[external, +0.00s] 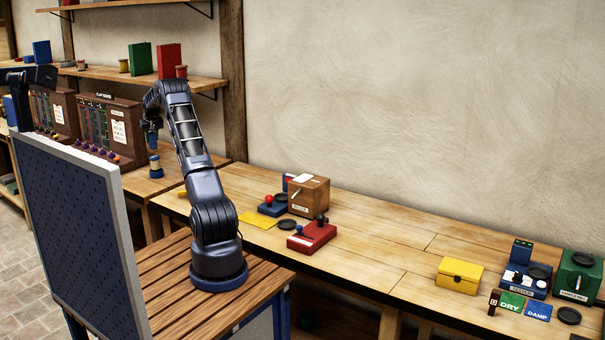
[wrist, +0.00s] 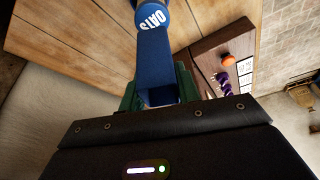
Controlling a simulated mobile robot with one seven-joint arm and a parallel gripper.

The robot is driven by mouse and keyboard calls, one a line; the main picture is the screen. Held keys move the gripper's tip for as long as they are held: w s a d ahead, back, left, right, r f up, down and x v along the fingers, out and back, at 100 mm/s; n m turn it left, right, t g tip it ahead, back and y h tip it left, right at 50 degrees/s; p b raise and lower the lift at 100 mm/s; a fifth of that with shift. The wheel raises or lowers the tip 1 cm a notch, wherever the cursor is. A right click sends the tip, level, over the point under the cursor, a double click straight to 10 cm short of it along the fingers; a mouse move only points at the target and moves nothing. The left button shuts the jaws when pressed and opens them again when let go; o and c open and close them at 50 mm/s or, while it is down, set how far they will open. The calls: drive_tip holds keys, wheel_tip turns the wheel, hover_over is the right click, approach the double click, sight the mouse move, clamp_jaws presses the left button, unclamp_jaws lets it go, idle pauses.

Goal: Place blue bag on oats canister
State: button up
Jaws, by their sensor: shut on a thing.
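My gripper (external: 151,126) hangs pointing down over the left part of the bench. It is shut on the blue bag (wrist: 157,68), which shows between the green fingers in the wrist view. In the external view the bag is a small dark blue shape below the fingers. The oats canister (external: 155,162), pale with blue at top and bottom, stands below the gripper. In the wrist view its blue part with white OATS lettering (wrist: 152,22) lies just beyond the bag. I cannot tell whether the bag touches the canister.
Brown panels with knobs (external: 111,125) stand behind and left of the canister. A shelf (external: 190,84) with green and red books runs above. A wooden box (external: 309,196), a red device (external: 312,236) and a yellow box (external: 459,275) stand on the bench to the right.

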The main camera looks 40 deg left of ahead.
sight(153, 145)
drive_tip(key=shift+f, duration=2.1)
drive_tip(key=shift+f, duration=0.15)
drive_tip(key=o, duration=1)
drive_tip(key=v, duration=1.2)
